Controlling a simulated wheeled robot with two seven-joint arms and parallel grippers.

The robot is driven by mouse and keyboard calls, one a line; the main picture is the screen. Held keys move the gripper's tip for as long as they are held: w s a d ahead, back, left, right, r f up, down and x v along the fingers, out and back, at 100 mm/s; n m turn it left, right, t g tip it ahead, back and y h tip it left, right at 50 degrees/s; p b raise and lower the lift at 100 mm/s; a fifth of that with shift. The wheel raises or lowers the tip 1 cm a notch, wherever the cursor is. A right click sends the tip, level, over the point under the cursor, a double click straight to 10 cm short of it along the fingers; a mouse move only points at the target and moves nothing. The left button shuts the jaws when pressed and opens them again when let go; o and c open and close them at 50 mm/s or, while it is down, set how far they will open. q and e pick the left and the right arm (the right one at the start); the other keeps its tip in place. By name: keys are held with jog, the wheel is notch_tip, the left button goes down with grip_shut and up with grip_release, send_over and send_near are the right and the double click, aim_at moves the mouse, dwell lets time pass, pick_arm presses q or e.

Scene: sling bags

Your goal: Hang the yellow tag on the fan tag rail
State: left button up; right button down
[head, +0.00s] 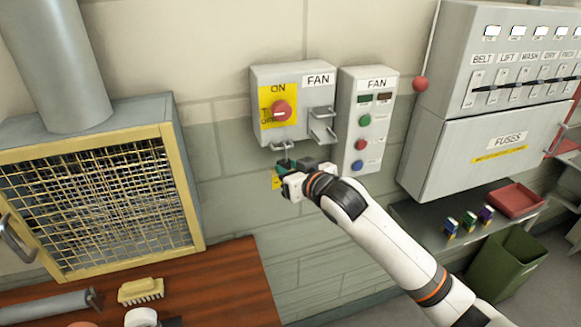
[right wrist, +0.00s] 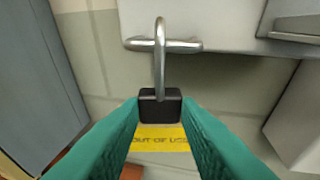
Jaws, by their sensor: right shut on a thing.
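My right gripper (head: 287,170) is at the lower left of the grey FAN switch box (head: 318,88). In the right wrist view, its teal fingers (right wrist: 161,112) are shut on the black block (right wrist: 160,106) of the yellow tag. The yellow tag (right wrist: 158,138) hangs below the block and reads OUT OF USE; a bit of it shows in the head view (head: 276,181). Its metal hook (right wrist: 160,58) rises upright and crosses the fan tag rail (right wrist: 187,46), its top above the bar. I cannot tell whether the hook is over the rail or only in front. My left gripper is out of view.
A FAN button panel (head: 369,122) stands right of the switch box. A metal bracket (head: 323,126) juts from the box's lower right. A mesh-fronted fan housing (head: 95,200) is at left, above a wooden bench (head: 215,290) with a brush (head: 141,290). A fuse cabinet (head: 485,130) is at right.

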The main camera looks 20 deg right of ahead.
jog(key=shift+f, duration=0.1)
jog(key=c, duration=0.6)
grip_release()
jog(key=s+p, duration=0.2)
jog(key=s, duration=0.5)
jog(key=shift+d, duration=0.15)
dwell(0.5)
